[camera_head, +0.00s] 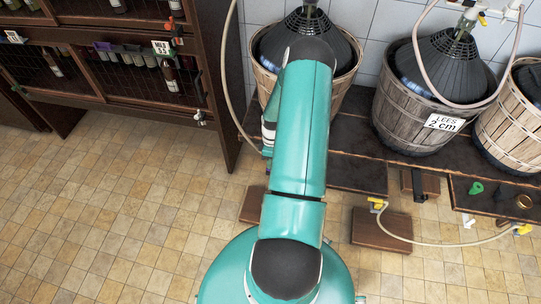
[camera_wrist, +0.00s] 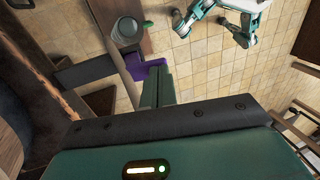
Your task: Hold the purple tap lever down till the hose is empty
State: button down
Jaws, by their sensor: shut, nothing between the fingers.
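The purple tap lever (camera_wrist: 136,68) shows in the wrist view, close beside the tips of my gripper (camera_wrist: 160,76). My gripper is shut with nothing between its fingers. Whether the fingertips press on the lever or only overlap it in the picture, I cannot tell. A pale hose (camera_head: 229,85) hangs down left of my arm in the head view, and its lower end goes out of sight near the arm. I cannot see whether liquid is in it. The lever is hidden behind my arm in the head view.
A grey round vessel (camera_wrist: 127,31) stands beyond the lever. A basket demijohn (camera_head: 425,108) labelled "LEES 2 cm" stands right of my arm. A dark bottle rack (camera_head: 208,90) stands at left. Another hose (camera_head: 435,243) with yellow-ended taps lies at right. The tiled floor (camera_head: 110,210) at left is clear.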

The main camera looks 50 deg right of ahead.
jog(key=shift+f, duration=0.1)
jog(key=shift+s+a+f, duration=0.3)
jog(key=shift+a+f, duration=0.3)
jog(key=shift+d, duration=0.1)
dwell(0.5)
jog(key=shift+r, duration=0.15)
dwell(1.9)
jog(key=shift+r, duration=0.7)
jog(key=shift+w, duration=0.1)
